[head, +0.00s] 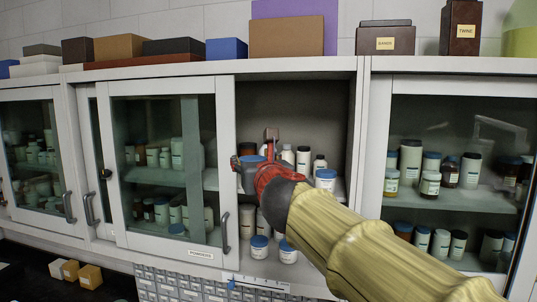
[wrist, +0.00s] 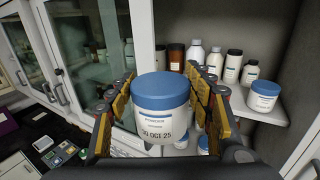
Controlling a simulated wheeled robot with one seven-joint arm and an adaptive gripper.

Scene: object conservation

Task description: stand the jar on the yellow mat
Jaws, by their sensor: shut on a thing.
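In the head view my gripper (head: 256,165) is in front of the open cupboard bay, and the arm hides most of the jar. In the wrist view the jar is in front of the shelf, apart from the bottles behind it. I see no yellow mat in either view.
The open bay's shelf (wrist: 268,128) holds several bottles and another blue-lidded jar (wrist: 263,97). Glass sliding doors (head: 160,160) close the bays to the left. Boxes stand on top of the cupboard. Small drawers (head: 190,285) are below.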

